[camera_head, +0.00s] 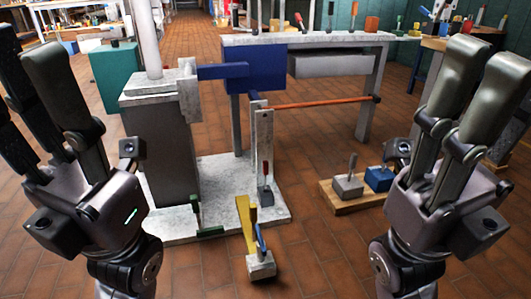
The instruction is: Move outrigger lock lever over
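I cannot tell for sure which part is the outrigger lock lever. An upright grey slotted bar (264,140) rises behind. My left gripper (45,75) is at the far left, fingers up, spread and empty. My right gripper (478,85) is at the right, fingers up, also open and empty. Neither touches the mechanism.
A grey cabinet (160,150) with a mast and a blue box (256,68) stand behind. An orange rod (322,103) runs right to a table leg. A wooden board (345,202) bears a grey block (347,186) and a blue block (379,178). Tiled floor is free in front.

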